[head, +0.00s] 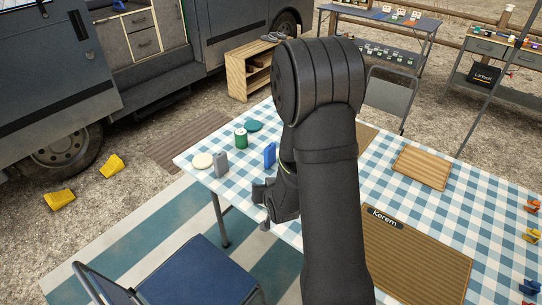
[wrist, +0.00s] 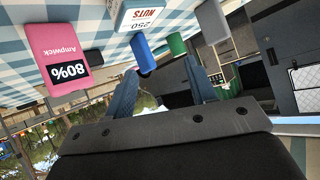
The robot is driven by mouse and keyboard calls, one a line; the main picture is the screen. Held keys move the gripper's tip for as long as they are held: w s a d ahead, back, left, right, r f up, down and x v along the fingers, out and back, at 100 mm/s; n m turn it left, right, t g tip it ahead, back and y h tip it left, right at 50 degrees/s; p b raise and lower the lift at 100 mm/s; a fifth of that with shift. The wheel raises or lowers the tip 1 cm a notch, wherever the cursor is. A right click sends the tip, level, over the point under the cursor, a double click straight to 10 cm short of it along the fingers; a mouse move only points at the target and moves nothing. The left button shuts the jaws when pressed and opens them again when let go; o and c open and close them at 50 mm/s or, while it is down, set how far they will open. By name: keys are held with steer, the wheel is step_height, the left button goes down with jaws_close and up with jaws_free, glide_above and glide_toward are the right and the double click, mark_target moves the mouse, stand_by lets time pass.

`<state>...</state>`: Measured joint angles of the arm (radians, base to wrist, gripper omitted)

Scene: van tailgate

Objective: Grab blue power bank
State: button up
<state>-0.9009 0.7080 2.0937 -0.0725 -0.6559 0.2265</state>
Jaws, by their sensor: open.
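A blue block-shaped object (head: 270,154), which looks like the blue power bank, stands upright on the checked tablecloth. In the wrist view the blue object (wrist: 143,53) shows just beyond the fingertips, between them and apart from them. My gripper (head: 262,192) is at the table's near left edge, in front of the blue object, partly hidden by my arm. In the wrist view my gripper (wrist: 160,68) has its fingers spread with nothing between them. The wrist picture is turned, with the table at the top.
A blue chair (head: 205,272) stands before the table.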

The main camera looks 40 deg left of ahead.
steer(key=w+a+f+g+h, duration=0.1)
steer(key=w+a+g+h, duration=0.15)
steer(key=a, duration=0.55)
steer(key=m+t+h, duration=0.2)
steer(key=m+h, duration=0.5)
steer(key=h, duration=0.1)
glide_toward(269, 146)
steer(key=shift+y, duration=0.25)
steer(key=x, duration=1)
steer(key=shift+w+d+f, duration=0.15)
steer(key=shift+d+f, duration=0.1)
jaws_close()
